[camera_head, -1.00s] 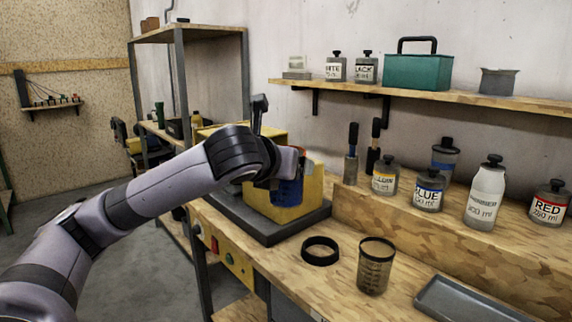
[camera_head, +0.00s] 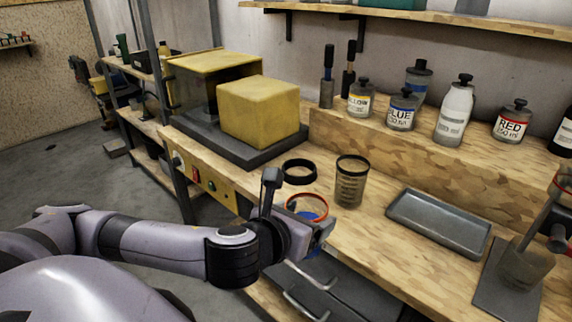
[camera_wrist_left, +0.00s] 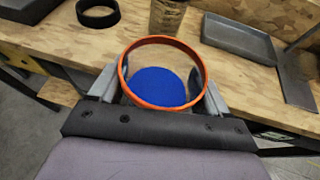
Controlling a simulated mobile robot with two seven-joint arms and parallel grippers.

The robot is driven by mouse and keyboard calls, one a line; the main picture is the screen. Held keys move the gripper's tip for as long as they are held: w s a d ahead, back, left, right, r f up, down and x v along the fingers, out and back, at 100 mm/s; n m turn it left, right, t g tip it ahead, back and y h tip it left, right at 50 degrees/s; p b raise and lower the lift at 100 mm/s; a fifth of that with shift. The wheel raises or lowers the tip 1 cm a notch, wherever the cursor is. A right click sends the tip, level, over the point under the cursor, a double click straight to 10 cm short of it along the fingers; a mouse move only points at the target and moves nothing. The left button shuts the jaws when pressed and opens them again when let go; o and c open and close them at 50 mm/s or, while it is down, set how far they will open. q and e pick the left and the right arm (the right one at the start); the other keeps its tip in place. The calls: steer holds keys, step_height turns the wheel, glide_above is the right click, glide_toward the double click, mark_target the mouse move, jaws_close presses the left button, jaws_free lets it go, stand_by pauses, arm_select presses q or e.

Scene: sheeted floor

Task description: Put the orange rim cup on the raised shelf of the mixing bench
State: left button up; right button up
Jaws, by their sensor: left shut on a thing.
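The orange rim cup (camera_head: 307,207), with blue inside, is held in my left gripper (camera_head: 318,236) at the bench's front edge. In the left wrist view the cup (camera_wrist_left: 163,42) sits upright between the fingers (camera_wrist_left: 160,95), its round orange rim facing the camera. The gripper hides most of its body in the head view. The raised shelf (camera_head: 440,158) is a wooden step along the back of the mixing bench (camera_head: 370,255). It carries yellow, blue and red labelled jars and a white bottle. My right gripper is not in view.
A black ring (camera_head: 299,172) and a clear measuring cup (camera_head: 351,182) stand on the bench just beyond my gripper. A grey tray (camera_head: 440,222) lies to the right. A yellow block (camera_head: 259,112) on a dark base stands at the left. The step's front left part looks bare.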

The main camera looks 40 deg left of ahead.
arm_select(q)
steer(key=s+d+f+h, duration=0.1)
steer(key=d+f, duration=0.3)
steer(key=d, duration=0.1)
steer(key=shift+f+m, duration=0.2)
steer(key=shift+m, duration=0.2)
steer(key=shift+s+a, duration=0.1)
